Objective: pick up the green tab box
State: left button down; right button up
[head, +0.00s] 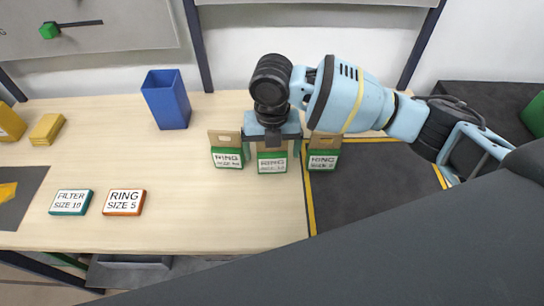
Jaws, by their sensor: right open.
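Three tab boxes with green labels reading RING stand in a row near the table's middle: a left one (227,158), a middle one (272,163) and a right one (323,160). Each has a brown cardboard upper part. My right gripper (272,148) reaches down from above over the middle box, with its fingers spread on either side of that box's top. The gripper is open. It hides the top of the middle box, and I cannot tell whether the fingers touch it. My left gripper is not in view.
A blue bin (167,99) stands at the back left. A teal FILTER box (71,202) and an orange RING SIZE 5 box (124,202) lie at the front left. A dark mat (365,205) with yellow edging lies right. Yellow boxes (47,129) sit far left.

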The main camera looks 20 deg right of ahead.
jog(key=shift+f, duration=0.2)
jog(key=c, duration=1.1)
jog(key=shift+r, duration=0.75)
jog(key=shift+s+r, duration=0.2)
jog(key=shift+r, duration=0.9)
jog(key=s+d, duration=0.1)
jog(key=s, duration=0.4)
jog(key=s+d+r, duration=0.1)
jog(key=s, duration=0.4)
jog(key=s+d+p, duration=0.1)
jog(key=s, duration=0.4)
jog(key=shift+s+d+r, duration=0.1)
jog(key=shift+d+r, duration=0.05)
jog(key=shift+d, duration=0.25)
